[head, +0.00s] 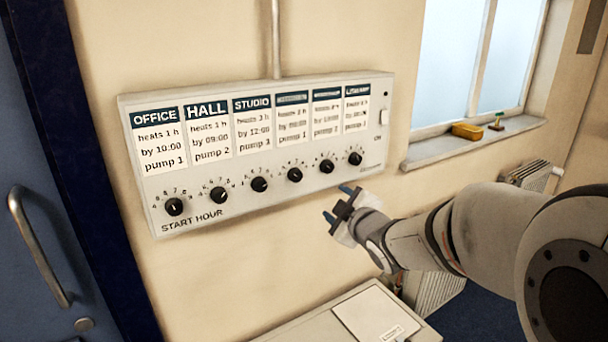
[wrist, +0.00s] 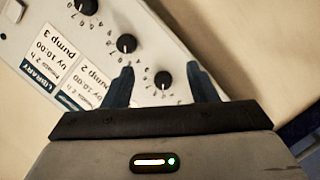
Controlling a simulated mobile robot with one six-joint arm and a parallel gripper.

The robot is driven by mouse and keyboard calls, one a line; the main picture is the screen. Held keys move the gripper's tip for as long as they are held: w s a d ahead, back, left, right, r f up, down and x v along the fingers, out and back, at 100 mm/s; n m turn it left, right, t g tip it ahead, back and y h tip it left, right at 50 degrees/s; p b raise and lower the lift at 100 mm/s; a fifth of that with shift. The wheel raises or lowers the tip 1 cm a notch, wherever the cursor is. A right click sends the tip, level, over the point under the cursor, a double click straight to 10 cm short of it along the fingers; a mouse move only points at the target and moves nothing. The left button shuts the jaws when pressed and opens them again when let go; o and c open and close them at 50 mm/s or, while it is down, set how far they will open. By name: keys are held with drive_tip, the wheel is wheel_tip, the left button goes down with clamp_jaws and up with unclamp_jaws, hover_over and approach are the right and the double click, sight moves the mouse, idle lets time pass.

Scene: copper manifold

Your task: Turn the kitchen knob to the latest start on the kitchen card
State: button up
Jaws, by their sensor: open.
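A white control panel (head: 255,200) on the wall carries a row of black knobs, each below a card. The fourth card (head: 293,120) and fifth card (head: 328,112) have headings too blurred to read, so I cannot tell which is the kitchen card. Below them are the fourth knob (head: 294,174) and fifth knob (head: 326,166). My gripper (head: 337,203) is open and empty, just below the panel's right part in the head view. In the wrist view its fingers (wrist: 162,84) appear on either side of a knob (wrist: 164,76), apart from it.
Cards for office (head: 155,118), hall (head: 207,110) and studio (head: 252,104) are at left; the library card (head: 356,92) is at right. A blue door (head: 30,150) stands left. A windowsill (head: 470,141) holds a yellow box (head: 467,131). A white surface (head: 310,325) lies below.

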sight(296, 177)
drive_tip(key=w+a+n+y, duration=0.1)
drive_tip(key=w+a, duration=0.1)
drive_tip(key=a, duration=0.1)
drive_tip(key=w+a+r+n+y+p, duration=0.1)
drive_tip(key=w+a, duration=0.1)
drive_tip(key=a, duration=0.1)
drive_tip(key=w+a+r+n+y+p, duration=0.1)
drive_tip(key=w+a+n+y, duration=0.1)
drive_tip(key=w+a, duration=0.1)
drive_tip(key=shift+w+r, duration=0.1)
drive_tip(key=shift+r, duration=0.15)
drive_tip(key=c, duration=0.9)
